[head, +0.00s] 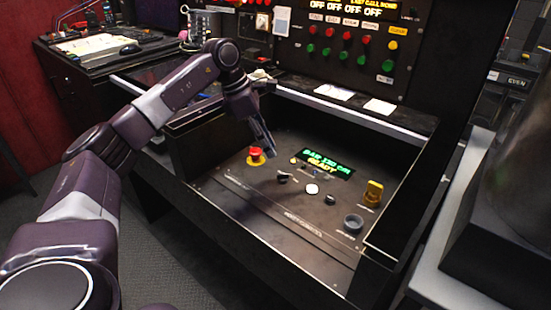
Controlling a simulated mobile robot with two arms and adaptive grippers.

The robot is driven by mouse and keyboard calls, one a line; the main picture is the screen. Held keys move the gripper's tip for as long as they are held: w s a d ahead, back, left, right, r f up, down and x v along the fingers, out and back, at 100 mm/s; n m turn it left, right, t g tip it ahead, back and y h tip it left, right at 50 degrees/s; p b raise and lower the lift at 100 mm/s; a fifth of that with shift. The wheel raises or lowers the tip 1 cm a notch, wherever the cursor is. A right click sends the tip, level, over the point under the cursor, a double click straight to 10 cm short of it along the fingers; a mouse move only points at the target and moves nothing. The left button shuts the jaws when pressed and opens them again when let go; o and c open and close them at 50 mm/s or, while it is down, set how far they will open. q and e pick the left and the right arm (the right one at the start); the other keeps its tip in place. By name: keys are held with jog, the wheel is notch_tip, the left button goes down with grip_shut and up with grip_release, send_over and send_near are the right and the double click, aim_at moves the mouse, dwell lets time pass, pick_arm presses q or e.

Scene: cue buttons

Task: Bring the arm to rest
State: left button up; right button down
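My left arm comes in from the left and reaches over the sloping control panel (235,200). My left gripper (268,148) points down above the panel, just above and right of the red button (256,155) on its yellow base. It appears apart from the button, with nothing visible held in it. Its fingers are small and dark here, so I cannot tell whether they are open or shut. My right gripper is not in view.
The panel carries a lit green and yellow display (327,163), a white button (312,189), a yellow switch (373,192) and a grey round knob (353,223). Raised side walls border it. A back panel holds red and green buttons (345,60). Open floor (180,265) lies in front.

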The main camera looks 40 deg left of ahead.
pick_arm(q)
jog(key=shift+v, duration=1.1)
